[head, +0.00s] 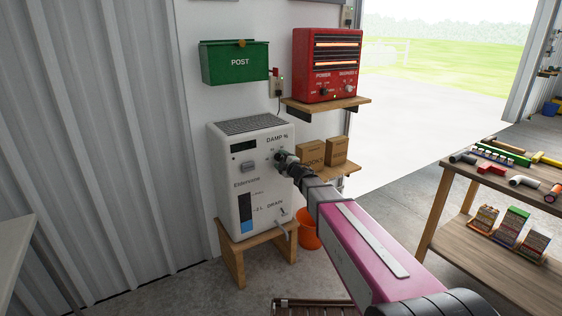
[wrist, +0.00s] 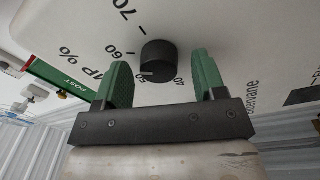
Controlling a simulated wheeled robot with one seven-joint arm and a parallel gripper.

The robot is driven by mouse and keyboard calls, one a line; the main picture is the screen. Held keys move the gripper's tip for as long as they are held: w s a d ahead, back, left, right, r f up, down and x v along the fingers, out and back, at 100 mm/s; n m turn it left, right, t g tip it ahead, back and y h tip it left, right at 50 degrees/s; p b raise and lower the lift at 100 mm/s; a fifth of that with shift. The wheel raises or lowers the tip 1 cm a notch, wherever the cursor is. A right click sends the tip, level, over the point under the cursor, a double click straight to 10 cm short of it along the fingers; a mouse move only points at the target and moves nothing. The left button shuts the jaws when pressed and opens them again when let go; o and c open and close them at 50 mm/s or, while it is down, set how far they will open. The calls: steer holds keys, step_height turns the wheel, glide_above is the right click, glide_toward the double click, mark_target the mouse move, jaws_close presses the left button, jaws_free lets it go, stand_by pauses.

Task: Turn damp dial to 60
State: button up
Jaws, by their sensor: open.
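The white dehumidifier (head: 240,180) stands by the wall, with the words DAMP % near its upper right. Its damp dial (wrist: 159,58) is a round black knob in the wrist view. A pale mark on the knob's near-left edge points towards a partly blocked number that looks like 50. The 60 label lies to the left and 70 further up. My gripper (wrist: 161,72) is open, its green fingers on either side of the dial with visible gaps. In the head view my gripper (head: 284,158) is at the panel and mostly hides the dial.
A red heater (head: 327,65) sits on a wooden shelf above right, and a green post box (head: 234,63) hangs above. Small cardboard boxes (head: 311,156) and an orange bucket (head: 308,230) are close by. A workbench (head: 455,200) with pipes stands at right.

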steer(key=v, duration=1)
steer(key=shift+s+d, duration=0.3)
steer(key=s+d+f+m+g+h, duration=0.2)
steer(key=d+f+m+h, duration=0.35)
steer(key=d+m, duration=0.2)
steer(key=s+d+f+m+g+h, duration=0.1)
steer(key=s+d+f+m+h, duration=0.25)
steer(key=d+m+h, duration=0.4)
steer(key=s+d+f+m+g+y, duration=0.1)
steer(key=s+f+m+g, duration=0.2)
steer(key=s+g, duration=0.3)
steer(key=s+d+f+m+g+y, duration=0.1)
steer(key=s+f+m+g, duration=0.2)
steer(key=s, duration=1)
step_height(320, 180, down, 2)
steer(key=g, duration=0.3)
steer(key=shift+s+f+m, duration=0.15)
steer(key=shift+s+m, duration=0.15)
